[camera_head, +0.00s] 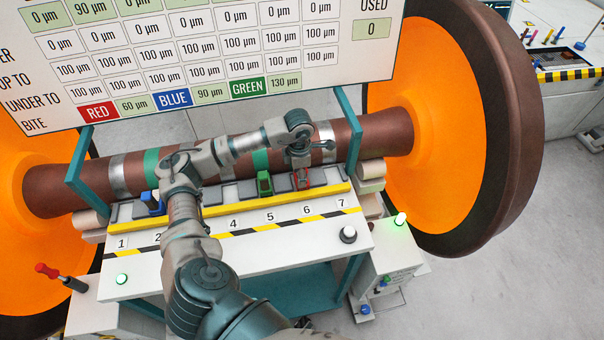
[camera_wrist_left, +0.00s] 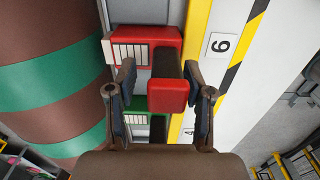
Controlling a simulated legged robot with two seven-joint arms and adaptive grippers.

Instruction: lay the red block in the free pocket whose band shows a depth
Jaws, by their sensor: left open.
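The red block (camera_head: 301,179) sits in the row of pockets on the rail, behind number 6. In the left wrist view the red block (camera_wrist_left: 167,95) lies between the two fingers, with its striped end towards the axle. My left gripper (camera_head: 300,158) is just above it, open; in the wrist view the left gripper (camera_wrist_left: 160,88) has a finger on each side, and contact cannot be told. The green block (camera_head: 264,183) stands behind number 5, the blue block (camera_head: 152,201) near number 2. The pocket behind 7 (camera_head: 334,175) looks empty. My arm hides pockets around 3.
The brown axle (camera_head: 375,132) with silver and green bands runs behind the rail (camera_head: 262,216), between two large orange wheels (camera_head: 420,150). A board (camera_head: 235,45) of depths hangs above, partly cut off. A white button (camera_head: 348,234) is at the front right.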

